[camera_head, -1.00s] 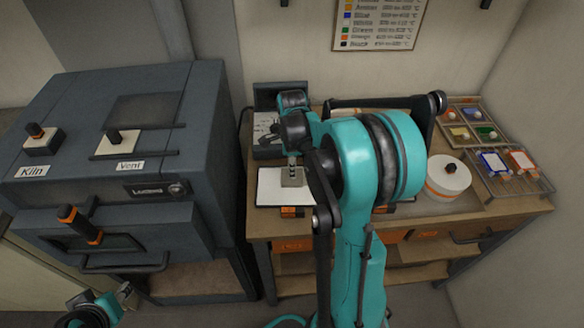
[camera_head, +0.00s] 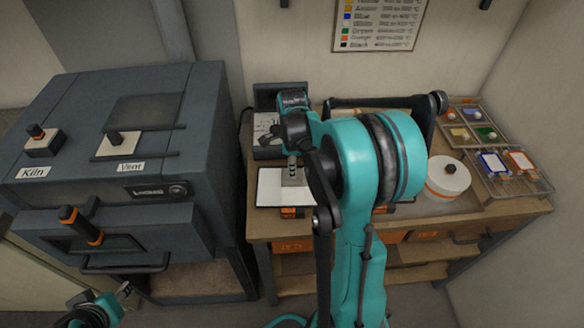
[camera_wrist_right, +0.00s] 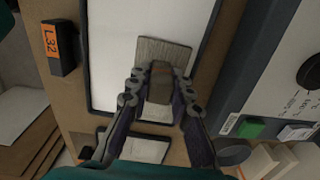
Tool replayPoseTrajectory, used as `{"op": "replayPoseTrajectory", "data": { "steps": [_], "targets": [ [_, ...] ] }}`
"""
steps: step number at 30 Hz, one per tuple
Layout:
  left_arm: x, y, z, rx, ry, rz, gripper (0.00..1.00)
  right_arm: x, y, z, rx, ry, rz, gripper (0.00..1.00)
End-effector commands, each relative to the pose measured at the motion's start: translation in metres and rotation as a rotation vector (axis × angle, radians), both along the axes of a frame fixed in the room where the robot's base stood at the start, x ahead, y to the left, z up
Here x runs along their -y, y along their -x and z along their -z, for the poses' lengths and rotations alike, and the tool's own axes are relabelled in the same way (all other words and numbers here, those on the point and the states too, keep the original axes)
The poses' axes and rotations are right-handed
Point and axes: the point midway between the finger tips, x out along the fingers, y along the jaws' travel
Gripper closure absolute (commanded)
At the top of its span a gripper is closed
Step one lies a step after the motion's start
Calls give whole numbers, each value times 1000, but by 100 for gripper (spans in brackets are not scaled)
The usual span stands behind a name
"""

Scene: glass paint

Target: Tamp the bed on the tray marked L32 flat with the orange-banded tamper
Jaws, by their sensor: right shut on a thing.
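The tray marked L32 (camera_wrist_right: 88,80) has a dark rim and holds a pale, even-looking bed (camera_wrist_right: 125,20). Its orange L32 tag (camera_wrist_right: 52,40) sits on a black block beside it. In the head view the tray (camera_head: 262,206) lies on the bench's left part. My right gripper (camera_wrist_right: 160,88) is shut on the tamper's handle. The tamper's grey plate (camera_wrist_right: 163,50) is over the bed; I cannot tell whether it presses on it. It also shows in the head view (camera_head: 294,178).
The kiln (camera_head: 200,130) stands left of the bench (camera_head: 500,208). A white round pot with an orange band (camera_head: 447,180) and racks of coloured samples (camera_head: 510,172) are on the right. A grey device (camera_wrist_right: 285,70) stands close beside the tray. My right arm hides the bench's middle.

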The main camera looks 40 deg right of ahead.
Motion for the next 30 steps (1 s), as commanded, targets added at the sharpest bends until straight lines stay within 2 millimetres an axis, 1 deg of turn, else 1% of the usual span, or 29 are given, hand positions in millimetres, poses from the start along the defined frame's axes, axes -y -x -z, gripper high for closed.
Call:
{"op": "replayPoseTrajectory", "data": {
  "steps": [1,5,16,30],
  "targets": [
    [0,0,-6,0,0,0,60,0,0,-7,0,0,0,100],
    [0,0,-11,0,0,0,60,0,0,-15,0,0,0,100],
    [0,0,-10,0,0,0,60,2,1,-14,1,1,1,100],
    [0,0,-10,0,0,0,60,40,28,-14,1,1,2,100]
  ]
}}
